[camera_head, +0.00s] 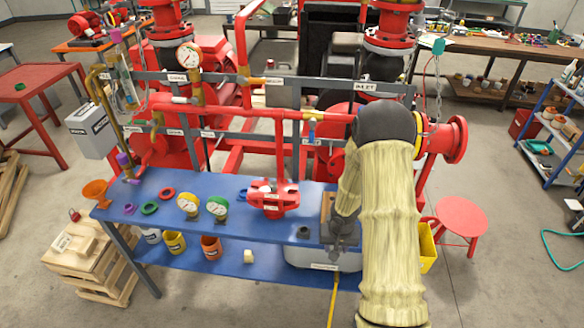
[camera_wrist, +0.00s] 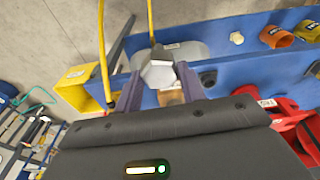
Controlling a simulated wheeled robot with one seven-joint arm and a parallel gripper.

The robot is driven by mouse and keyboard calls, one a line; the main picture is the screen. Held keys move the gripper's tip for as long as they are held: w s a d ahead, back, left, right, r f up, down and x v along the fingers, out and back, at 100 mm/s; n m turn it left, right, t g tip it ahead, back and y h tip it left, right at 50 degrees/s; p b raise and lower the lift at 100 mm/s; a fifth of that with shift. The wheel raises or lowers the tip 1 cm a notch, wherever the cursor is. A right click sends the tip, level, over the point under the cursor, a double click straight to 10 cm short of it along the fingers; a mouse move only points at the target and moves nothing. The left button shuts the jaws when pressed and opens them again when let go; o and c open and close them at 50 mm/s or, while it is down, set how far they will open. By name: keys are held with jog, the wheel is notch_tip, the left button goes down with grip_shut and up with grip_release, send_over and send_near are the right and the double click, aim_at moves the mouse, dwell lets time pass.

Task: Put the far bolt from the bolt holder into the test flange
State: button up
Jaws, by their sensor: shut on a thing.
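My gripper (camera_head: 343,246) is low over the right end of the blue bench, and its fingers (camera_wrist: 158,88) are shut on a grey hex-headed bolt (camera_wrist: 157,72). The bolt's head faces the wrist camera, which hides its shank. A brown wooden block (camera_head: 326,208), seemingly the bolt holder, is on the bench beside my arm. It shows partly behind the bolt in the wrist view (camera_wrist: 172,97). My arm covers much of it in the head view. A red labelled fixture (camera_head: 273,198) stands on the bench to the left; I cannot tell whether it is the test flange.
A small black part (camera_head: 304,232) lies on the blue bench (camera_head: 255,228) near its front edge. Gauges (camera_head: 217,207) and rings stand further left. A grey bin (camera_head: 325,258) is on the lower shelf. A yellow bin (camera_head: 427,248) and a red stool (camera_head: 462,216) are right.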

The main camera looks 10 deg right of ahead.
jog(key=a+f+n+b, duration=0.2)
jog(key=a+f+b, duration=0.2)
jog(key=a+f, duration=0.2)
jog(key=shift+a+f+n, duration=0.35)
jog(key=shift+f+n, duration=0.05)
jog(key=shift+f, duration=0.45)
